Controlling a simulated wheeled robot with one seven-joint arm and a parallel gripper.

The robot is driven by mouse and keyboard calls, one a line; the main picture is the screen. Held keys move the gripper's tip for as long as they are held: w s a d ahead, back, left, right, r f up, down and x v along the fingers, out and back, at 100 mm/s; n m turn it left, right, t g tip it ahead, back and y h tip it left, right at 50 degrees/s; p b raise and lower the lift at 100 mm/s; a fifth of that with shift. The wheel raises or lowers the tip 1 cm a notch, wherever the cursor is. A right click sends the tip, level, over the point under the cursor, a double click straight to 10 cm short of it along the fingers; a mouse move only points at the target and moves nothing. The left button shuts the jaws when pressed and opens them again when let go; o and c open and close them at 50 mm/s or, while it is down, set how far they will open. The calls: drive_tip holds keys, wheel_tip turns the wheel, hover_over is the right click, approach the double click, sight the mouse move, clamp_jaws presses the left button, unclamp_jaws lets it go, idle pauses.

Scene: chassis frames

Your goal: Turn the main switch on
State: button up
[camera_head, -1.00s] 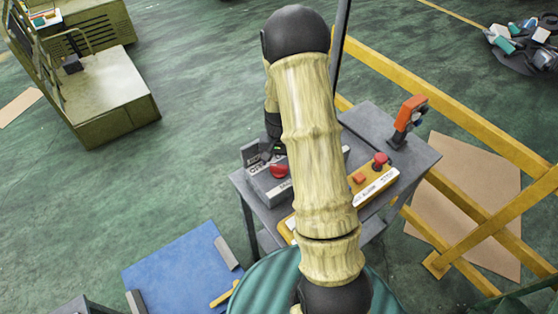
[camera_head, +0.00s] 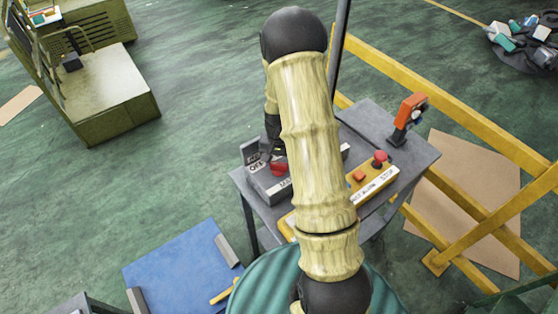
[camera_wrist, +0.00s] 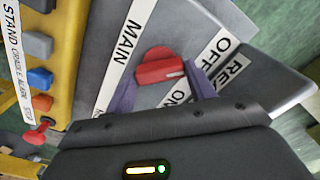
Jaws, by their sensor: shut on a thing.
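The main switch is a red knob (camera_wrist: 160,70) on a grey box (camera_head: 268,190) with white labels reading MAIN, OFF and ON. A pale line on the knob points right in the wrist view, toward the OFF and ON labels; I cannot tell exactly which it marks. The knob (camera_head: 279,169) shows partly in the head view, beside my arm. My gripper (camera_wrist: 163,86) has one finger on each side of the knob and is shut on it. In the head view my gripper (camera_head: 275,155) is partly hidden by my arm.
A yellow control box (camera_head: 372,187) with red buttons sits beside the switch box on the grey table (camera_head: 410,160). An orange-handled device (camera_head: 408,112) stands at the table's back right. Yellow railing (camera_head: 470,115) runs along the right.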

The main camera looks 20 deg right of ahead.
drive_tip(key=shift+m, duration=0.3)
drive_tip(key=m, duration=0.3)
drive_tip(key=shift+m+b, duration=0.3)
drive_tip(key=shift+b, duration=0.1)
drive_tip(key=m, duration=0.4)
drive_tip(key=shift+m, duration=0.3)
drive_tip(key=m+p, duration=0.1)
drive_tip(key=m, duration=0.3)
drive_tip(key=shift+r+p, duration=0.1)
drive_tip(key=shift+p, duration=0.25)
drive_tip(key=shift+m+p, duration=0.85)
drive_tip(key=shift+m, duration=1.65)
drive_tip(key=o, duration=1)
